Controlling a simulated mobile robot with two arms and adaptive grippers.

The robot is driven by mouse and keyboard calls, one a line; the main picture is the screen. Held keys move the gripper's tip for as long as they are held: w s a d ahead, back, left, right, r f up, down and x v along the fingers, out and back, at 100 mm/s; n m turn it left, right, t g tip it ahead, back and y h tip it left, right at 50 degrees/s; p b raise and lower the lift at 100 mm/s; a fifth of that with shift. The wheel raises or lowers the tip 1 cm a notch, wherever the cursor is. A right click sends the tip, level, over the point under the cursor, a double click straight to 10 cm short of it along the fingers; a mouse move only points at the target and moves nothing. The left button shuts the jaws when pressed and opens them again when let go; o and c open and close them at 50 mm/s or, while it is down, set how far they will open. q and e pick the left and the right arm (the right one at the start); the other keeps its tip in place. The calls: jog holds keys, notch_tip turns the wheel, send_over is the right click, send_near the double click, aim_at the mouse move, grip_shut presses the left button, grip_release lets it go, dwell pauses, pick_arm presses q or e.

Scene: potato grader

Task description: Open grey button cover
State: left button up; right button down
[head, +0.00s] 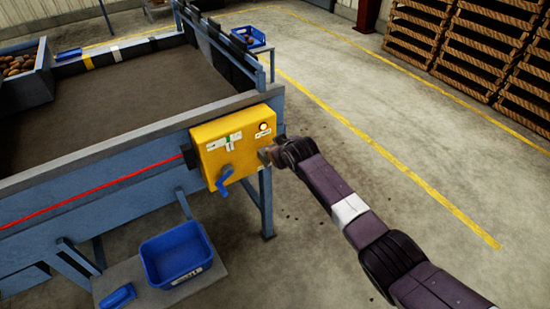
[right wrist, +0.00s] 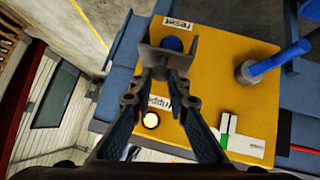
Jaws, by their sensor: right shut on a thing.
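The grey button cover (right wrist: 153,55) shows in the right wrist view on the yellow control box (right wrist: 225,85). A blue button (right wrist: 173,44) shows beside its grey walls, near the label "reset" (right wrist: 179,22). My right gripper (right wrist: 167,74) has its two fingertips closed together on the cover, which hides part of it. I cannot tell how far the cover is swung. In the head view my right gripper (head: 268,155) is at the right edge of the yellow box (head: 215,160), and the cover is too small to make out. My left gripper is not in view.
A blue bin (head: 176,255) sits below left. Pallet stacks (head: 470,45) stand at the back right.

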jog(key=shift+w+a+r, duration=0.2)
jog(key=shift+w+r, duration=0.05)
jog(key=shift+r, duration=0.2)
jog(key=shift+w+a+r, duration=0.15)
jog(key=shift+w+r, duration=0.1)
jog(key=shift+r, duration=0.2)
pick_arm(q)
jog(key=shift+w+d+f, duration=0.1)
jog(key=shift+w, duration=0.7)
pick_arm(e)
jog(key=shift+w+a+r+g+h, duration=0.1)
jog(key=shift+w+a+g+h, duration=0.1)
jog(key=shift+w+g+h, duration=0.15)
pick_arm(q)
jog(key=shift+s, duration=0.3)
pick_arm(e)
jog(key=c, duration=2)
grip_release()
jog(key=shift+f, duration=0.2)
jog(key=shift+o, duration=0.6)
jog(key=shift+f, duration=0.2)
jog(key=shift+v, duration=1)
jog(key=v, duration=1)
jog(key=shift+r, duration=0.15)
jog(key=shift+w, duration=0.15)
